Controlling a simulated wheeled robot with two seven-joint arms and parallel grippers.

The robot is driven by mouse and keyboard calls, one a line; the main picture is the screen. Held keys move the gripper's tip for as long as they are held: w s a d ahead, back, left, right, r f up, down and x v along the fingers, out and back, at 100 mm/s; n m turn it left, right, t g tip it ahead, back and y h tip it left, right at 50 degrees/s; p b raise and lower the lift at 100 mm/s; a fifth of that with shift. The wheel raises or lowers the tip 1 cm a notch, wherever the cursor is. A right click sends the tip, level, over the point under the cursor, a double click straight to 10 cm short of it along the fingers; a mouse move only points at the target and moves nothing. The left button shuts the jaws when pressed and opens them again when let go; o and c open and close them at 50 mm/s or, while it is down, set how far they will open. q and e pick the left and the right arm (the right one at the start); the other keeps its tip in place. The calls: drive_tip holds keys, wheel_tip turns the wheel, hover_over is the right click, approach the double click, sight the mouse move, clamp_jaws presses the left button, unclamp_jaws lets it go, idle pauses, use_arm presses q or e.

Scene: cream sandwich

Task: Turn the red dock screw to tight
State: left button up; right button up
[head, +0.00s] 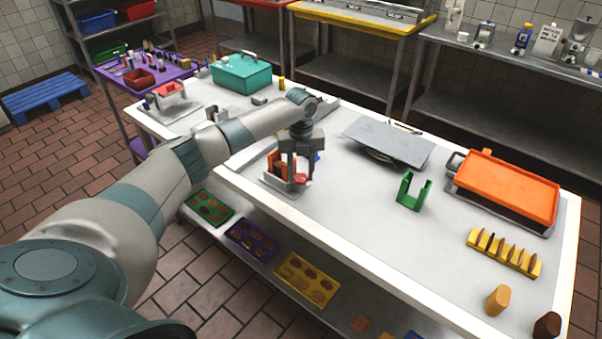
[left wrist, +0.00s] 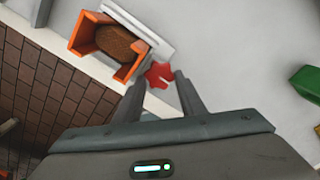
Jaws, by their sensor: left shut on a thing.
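The red dock screw (left wrist: 159,75) is a star-shaped red knob on the white dock beside an orange holder. In the left wrist view it sits between the two fingertips of my left gripper (left wrist: 160,84), which is shut on it. In the head view the red knob (head: 300,178) shows just under my left gripper (head: 295,175), which points down at the dock. The orange holder (left wrist: 88,30) has a brown slice (left wrist: 120,42) in it. The white dock (head: 282,186) is partly hidden by the fingers. My right gripper is not in view.
The dock stands near the front edge of the white table (head: 330,215). A green holder (head: 410,204), a grey plate (head: 390,140), an orange-lidded tray (head: 505,185) and a yellow rack (head: 503,254) lie to the right. A teal box (head: 240,75) stands at the back left.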

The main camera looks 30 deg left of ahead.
sight(301, 178)
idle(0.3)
use_arm(q)
drive_tip(key=o, duration=1)
drive_tip(key=shift+o, duration=0.2)
drive_tip(key=shift+r, duration=0.2)
drive_tip(key=shift+r+b, duration=0.35)
drive_tip(key=shift+r, duration=0.3)
wheel_tip(301, 178, up, 16)
drive_tip(key=b, duration=0.4)
drive_tip(key=shift+f, duration=0.1)
drive_tip(key=shift+c, duration=0.5)
